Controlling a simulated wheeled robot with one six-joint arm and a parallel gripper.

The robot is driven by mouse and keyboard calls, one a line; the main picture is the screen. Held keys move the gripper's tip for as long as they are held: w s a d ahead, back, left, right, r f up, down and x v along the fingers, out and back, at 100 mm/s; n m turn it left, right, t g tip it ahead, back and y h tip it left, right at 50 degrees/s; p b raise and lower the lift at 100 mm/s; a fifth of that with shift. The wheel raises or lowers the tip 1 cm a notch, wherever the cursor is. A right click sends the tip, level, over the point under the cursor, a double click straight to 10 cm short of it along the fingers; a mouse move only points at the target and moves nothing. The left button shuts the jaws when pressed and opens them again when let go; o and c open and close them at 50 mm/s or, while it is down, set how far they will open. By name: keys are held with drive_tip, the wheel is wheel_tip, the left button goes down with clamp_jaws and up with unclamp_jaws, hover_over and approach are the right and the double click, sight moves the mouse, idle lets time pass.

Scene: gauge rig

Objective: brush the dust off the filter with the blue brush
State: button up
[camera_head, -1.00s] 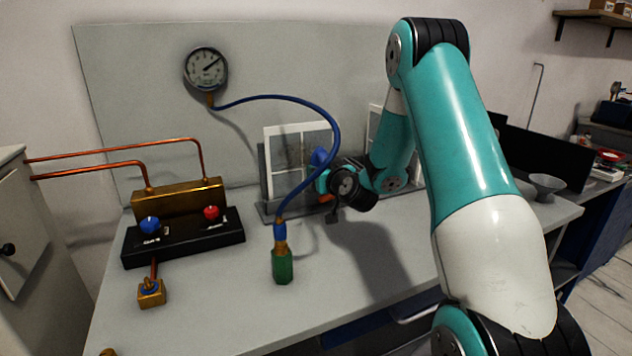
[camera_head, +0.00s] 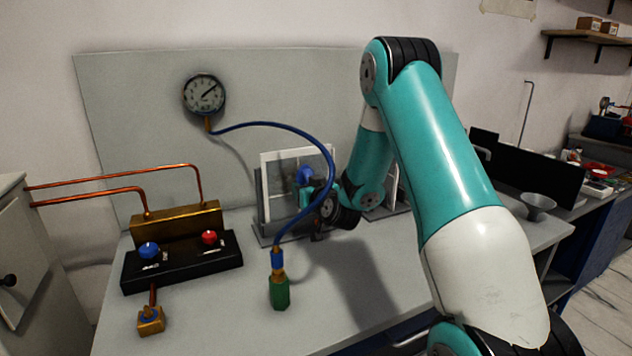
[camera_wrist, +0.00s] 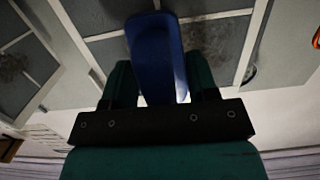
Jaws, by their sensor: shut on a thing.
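A white-framed filter (camera_head: 281,180) with grey panes stands upright in a dark stand at the back of the bench. In the wrist view dark dust smudges show on the grey panes of the filter (camera_wrist: 222,40). My gripper (camera_head: 318,196) is in front of the filter's right part, partly behind the blue hose. It is shut on the blue brush (camera_head: 304,176). In the wrist view the brush (camera_wrist: 155,50) stands out between the green fingers and overlaps the filter.
A second framed panel (camera_head: 391,190) is partly hidden behind my arm. The blue hose (camera_head: 331,165) loops from the gauge (camera_head: 204,95) to the green fitting (camera_head: 279,292), close by my gripper. A black valve box (camera_head: 182,262) sits at left.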

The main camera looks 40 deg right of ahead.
drive_tip(key=shift+w+a+r, duration=0.1)
drive_tip(key=shift+a, duration=0.15)
drive_tip(key=a+p, duration=0.1)
drive_tip(key=p, duration=0.2)
drive_tip(key=w+a+p, duration=0.1)
drive_tip(key=p, duration=0.3)
drive_tip(key=shift+a+r, duration=0.15)
drive_tip(key=shift+a, duration=0.25)
drive_tip(key=shift+w+a+p, duration=0.1)
drive_tip(key=shift+a+p, duration=0.2)
drive_tip(key=shift+p, duration=0.5)
drive_tip(key=shift+w+r+p, duration=0.15)
drive_tip(key=shift+r+p, duration=0.8)
drive_tip(key=shift+p, duration=0.2)
drive_tip(key=shift+d+f+b, duration=0.25)
drive_tip(key=shift+b, duration=0.65)
drive_tip(key=b, duration=0.2)
drive_tip(key=d+b, duration=0.1)
drive_tip(key=b, duration=0.2)
drive_tip(key=shift+s+d, duration=0.2)
drive_tip(key=shift+d, duration=0.05)
drive_tip(key=shift+c, duration=0.3)
drive_tip(key=shift+b, duration=0.7)
